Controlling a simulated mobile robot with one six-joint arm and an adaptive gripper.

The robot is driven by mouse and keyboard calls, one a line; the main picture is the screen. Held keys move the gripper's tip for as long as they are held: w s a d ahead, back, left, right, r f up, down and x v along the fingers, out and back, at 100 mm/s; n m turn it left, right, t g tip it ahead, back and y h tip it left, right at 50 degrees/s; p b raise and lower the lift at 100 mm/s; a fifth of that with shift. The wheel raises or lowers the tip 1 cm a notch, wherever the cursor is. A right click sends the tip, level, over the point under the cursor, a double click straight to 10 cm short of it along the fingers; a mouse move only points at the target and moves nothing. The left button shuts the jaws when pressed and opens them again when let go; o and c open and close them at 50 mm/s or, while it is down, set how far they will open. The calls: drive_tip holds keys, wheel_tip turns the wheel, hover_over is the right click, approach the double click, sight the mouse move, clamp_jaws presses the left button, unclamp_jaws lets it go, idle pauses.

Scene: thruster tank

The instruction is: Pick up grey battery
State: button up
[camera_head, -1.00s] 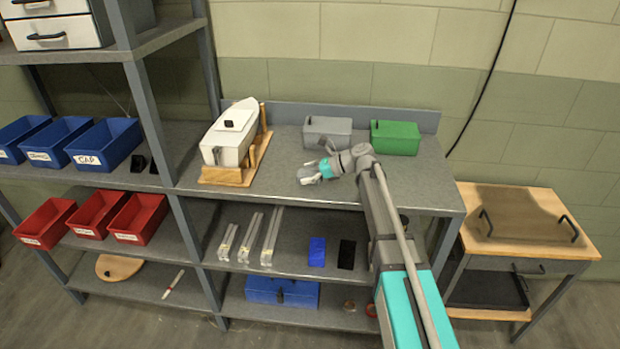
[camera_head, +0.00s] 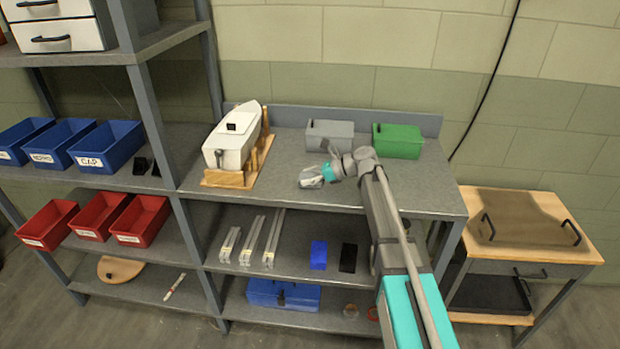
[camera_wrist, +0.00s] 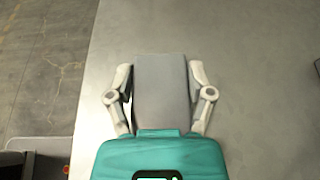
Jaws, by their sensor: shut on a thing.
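The grey battery (camera_wrist: 162,85) is a plain grey block between the two light fingers of my gripper (camera_wrist: 161,80) in the wrist view. My gripper is shut on it, one finger along each side. Its near end is hidden by the teal gripper body. In the head view my gripper (camera_head: 311,177) is low over the grey bench top, in front of the grey box. The battery cannot be made out clearly there. Whether it touches the bench top is hard to tell.
A grey box (camera_head: 330,135) and a green box (camera_head: 397,141) stand at the bench's back. A white boat hull (camera_head: 232,146) on a wooden stand is to the left. A blue block (camera_head: 318,255) and a black block (camera_head: 348,258) lie on the shelf below.

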drive_tip(key=shift+r, duration=0.15)
wheel_tip(320, 180, up, 2)
drive_tip(key=shift+r+p, duration=0.15)
drive_tip(key=shift+p, duration=1.05)
drive_tip(key=s+a+r+p, duration=0.9)
drive_tip(key=a+r+p, duration=0.1)
drive_tip(key=shift+a+r, duration=0.2)
drive_tip(key=shift+a, duration=0.2)
